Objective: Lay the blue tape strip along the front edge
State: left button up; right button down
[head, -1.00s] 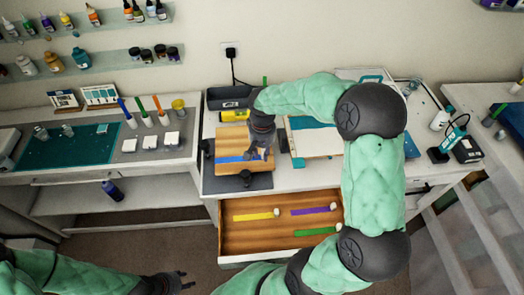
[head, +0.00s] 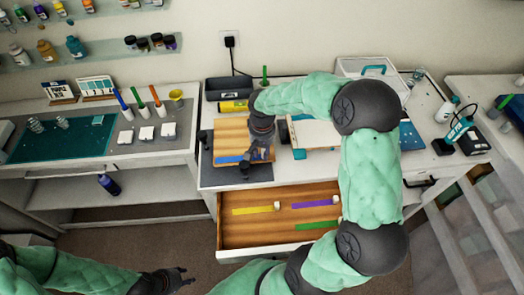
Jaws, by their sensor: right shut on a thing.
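The wooden board (head: 233,130) lies on a dark mat (head: 212,182) on the middle bench. The blue tape strip (head: 228,159) lies across the board's front part, close to its front edge. My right gripper (head: 254,156) reaches down over the right part of the board and is shut on the blue strip, hiding part of it. Whether the whole strip touches the wood is too small to tell. My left gripper (head: 187,277) is empty and open, low in front of the benches, away from the board.
An open drawer (head: 230,251) below the bench holds a yellow strip (head: 250,210), a purple strip (head: 310,204) and a green strip (head: 316,225). A black bin (head: 222,90) stands behind the board. A dark clamp (head: 204,138) is at its left. My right arm covers much of the bench's right side.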

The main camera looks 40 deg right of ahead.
jog(key=shift+f, duration=0.1)
dwell(0.5)
jog(key=shift+c, duration=1.5)
grip_release()
jog(key=shift+r+p, duration=2.05)
jog(key=shift+r, duration=1)
jog(key=shift+f, duration=0.1)
